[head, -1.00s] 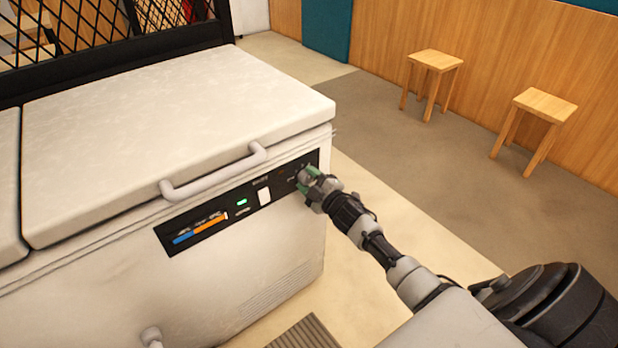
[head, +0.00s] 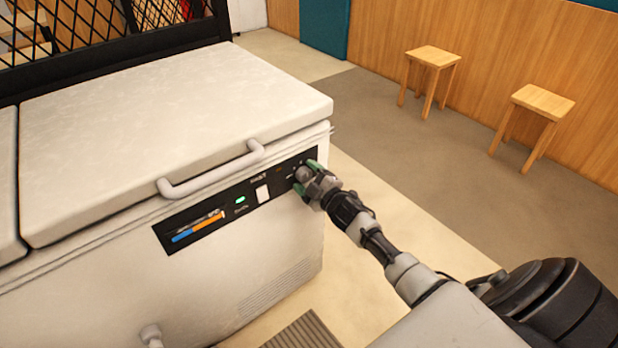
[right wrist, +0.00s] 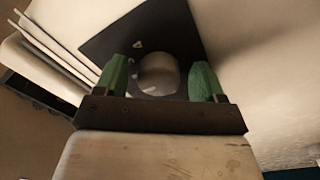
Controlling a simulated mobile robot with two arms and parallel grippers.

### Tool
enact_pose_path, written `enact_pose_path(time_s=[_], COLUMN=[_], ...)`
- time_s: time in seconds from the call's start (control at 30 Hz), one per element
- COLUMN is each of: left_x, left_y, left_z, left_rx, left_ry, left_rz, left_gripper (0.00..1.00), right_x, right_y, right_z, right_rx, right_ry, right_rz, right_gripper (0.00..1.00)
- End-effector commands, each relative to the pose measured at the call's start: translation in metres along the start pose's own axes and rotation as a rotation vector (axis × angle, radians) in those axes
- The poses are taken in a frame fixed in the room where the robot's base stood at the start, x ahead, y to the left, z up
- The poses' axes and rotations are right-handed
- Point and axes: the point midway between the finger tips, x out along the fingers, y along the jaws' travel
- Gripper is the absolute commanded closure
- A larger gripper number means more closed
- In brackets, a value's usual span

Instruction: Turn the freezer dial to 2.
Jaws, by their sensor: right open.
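The white chest freezer (head: 200,290) has a black control panel (head: 222,203) on its front. The round grey dial (head: 303,174) is at the panel's right end. In the right wrist view the dial (right wrist: 158,74) sits between the two green fingertips. My right gripper (head: 308,176) is open around the dial, with a visible gap on each side in the right wrist view (right wrist: 158,82). A small white mark shows on the panel above the dial; most of the dial's markings are hidden or too small to read. My left gripper is not in view.
The freezer's lid is shut, with a grey bar handle (head: 212,172) just above the panel. A green light (head: 240,198) and a white switch (head: 262,193) are left of the dial. Two wooden stools (head: 432,58) stand far off by the wall.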

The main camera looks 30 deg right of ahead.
Motion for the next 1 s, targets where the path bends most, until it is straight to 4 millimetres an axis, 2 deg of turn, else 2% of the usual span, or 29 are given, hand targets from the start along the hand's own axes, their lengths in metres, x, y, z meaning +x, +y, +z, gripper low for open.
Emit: enact_pose_path(time_s=[0.17, 0.3, 0.6, 0.8, 1.0], left_x=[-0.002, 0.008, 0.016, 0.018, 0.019], left_y=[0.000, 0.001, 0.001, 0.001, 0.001], left_z=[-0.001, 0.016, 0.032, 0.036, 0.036], left_rx=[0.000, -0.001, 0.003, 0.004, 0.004], left_ry=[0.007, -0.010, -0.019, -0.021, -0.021], left_rz=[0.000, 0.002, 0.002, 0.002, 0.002], left_gripper=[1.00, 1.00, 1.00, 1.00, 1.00], right_x=[-0.012, -0.037, -0.091, -0.107, -0.109], right_y=[0.000, -0.001, 0.000, 0.000, 0.000], right_z=[0.000, 0.000, 0.000, 0.000, 0.001], right_rx=[0.000, 0.001, 0.000, 0.001, 0.000], right_ry=[-0.001, -0.002, -0.002, -0.001, -0.001], right_rz=[-0.001, -0.003, -0.002, 0.000, 0.000], right_gripper=[0.30, 0.30, 0.30, 0.30, 0.30])
